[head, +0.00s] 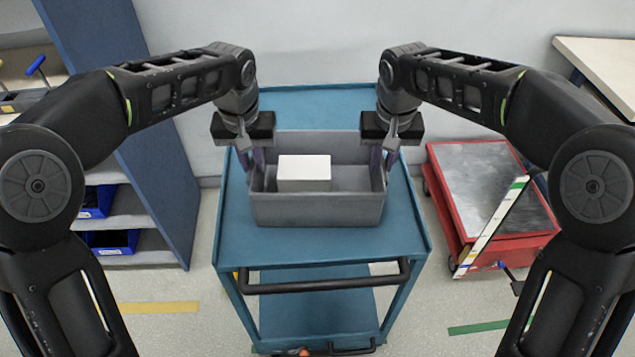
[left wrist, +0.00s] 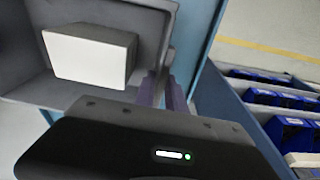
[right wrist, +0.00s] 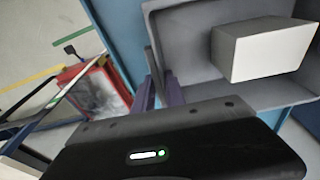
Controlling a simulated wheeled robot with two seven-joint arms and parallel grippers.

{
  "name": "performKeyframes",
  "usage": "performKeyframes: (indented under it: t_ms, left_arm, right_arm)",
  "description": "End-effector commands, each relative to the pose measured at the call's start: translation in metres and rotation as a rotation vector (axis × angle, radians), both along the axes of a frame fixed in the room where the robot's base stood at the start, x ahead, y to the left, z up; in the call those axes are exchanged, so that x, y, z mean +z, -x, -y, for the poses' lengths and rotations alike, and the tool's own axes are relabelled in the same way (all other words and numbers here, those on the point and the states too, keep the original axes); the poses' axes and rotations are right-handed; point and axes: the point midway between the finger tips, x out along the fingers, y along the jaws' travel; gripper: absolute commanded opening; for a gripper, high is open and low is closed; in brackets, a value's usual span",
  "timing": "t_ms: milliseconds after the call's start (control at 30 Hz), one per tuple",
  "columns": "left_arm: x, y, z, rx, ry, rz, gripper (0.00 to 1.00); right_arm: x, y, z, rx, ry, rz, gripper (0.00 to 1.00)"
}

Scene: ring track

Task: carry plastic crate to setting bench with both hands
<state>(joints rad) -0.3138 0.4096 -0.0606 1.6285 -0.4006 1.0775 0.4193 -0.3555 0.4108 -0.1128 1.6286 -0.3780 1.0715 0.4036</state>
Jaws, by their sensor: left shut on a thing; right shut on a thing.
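The grey plastic crate (head: 318,212) stands on the top of a blue cart (head: 318,245), with a white box (head: 304,173) inside it. My left gripper (head: 249,168) is shut on the crate's left wall, and my right gripper (head: 387,165) is shut on its right wall. In the left wrist view the crate (left wrist: 75,92) and white box (left wrist: 92,52) show beside the fingers. In the right wrist view the crate (right wrist: 185,50) and white box (right wrist: 262,50) show too. I cannot tell which surface is the setting bench.
A blue shelf unit (head: 150,130) with blue bins (head: 108,241) stands at the left. A red cart (head: 490,195) with a metal top stands at the right. A pale-topped table (head: 600,65) is at the far right. The cart's black handle (head: 325,284) faces me. Floor shows on both sides.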

Motion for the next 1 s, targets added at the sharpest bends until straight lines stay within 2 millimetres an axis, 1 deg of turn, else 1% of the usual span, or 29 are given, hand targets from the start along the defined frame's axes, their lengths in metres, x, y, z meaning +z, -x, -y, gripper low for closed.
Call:
performKeyframes:
  t_ms: [367, 467, 800, 1000]
  left_arm:
    - [0.005, -0.001, 0.000, 0.001, 0.001, 0.003, 0.00]
    - [0.011, -0.001, 0.000, 0.001, 0.001, 0.003, 0.00]
    - [0.043, -0.001, 0.000, 0.001, 0.001, 0.003, 0.00]
    - [0.052, -0.001, 0.000, 0.001, 0.000, 0.002, 0.00]
  right_arm:
    - [0.005, -0.001, 0.000, -0.001, -0.001, 0.003, 0.00]
    - [0.011, -0.001, 0.000, -0.001, -0.001, 0.003, 0.00]
    - [0.043, -0.001, 0.000, -0.001, 0.000, 0.002, 0.00]
    - [0.052, -0.001, 0.000, -0.001, 0.000, 0.002, 0.00]
